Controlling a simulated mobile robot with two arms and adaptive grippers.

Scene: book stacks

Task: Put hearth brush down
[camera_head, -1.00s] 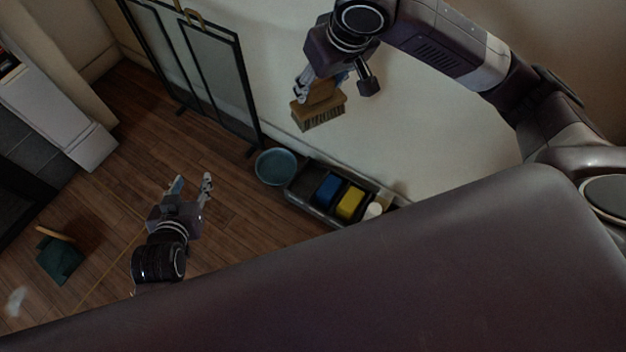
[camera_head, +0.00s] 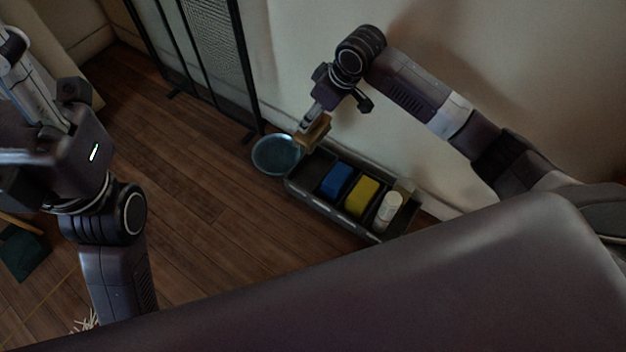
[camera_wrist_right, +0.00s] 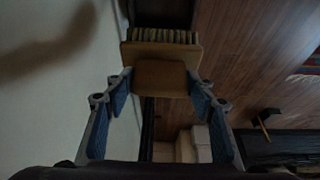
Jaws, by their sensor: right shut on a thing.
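The hearth brush (camera_head: 316,130), a tan wooden block, is held in my right gripper (camera_head: 311,122), close to the wall. It appears over the left end of the dark caddy (camera_head: 335,208), beside the blue bowl; I cannot tell its exact height. In the right wrist view the brush (camera_wrist_right: 160,77) is between the two blue-padded fingers of my right gripper (camera_wrist_right: 162,85), with its pale bristles at the far end. My left gripper (camera_head: 40,95) is raised at the left edge of the head view; its fingers are not clear.
The caddy holds a blue block (camera_head: 337,180), a yellow block (camera_head: 361,197) and a white bottle (camera_head: 388,212); its left end looks empty. The blue bowl (camera_head: 275,155) touches or nearly touches it. A fire screen (camera_head: 205,60) stands behind. The middle floor is clear.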

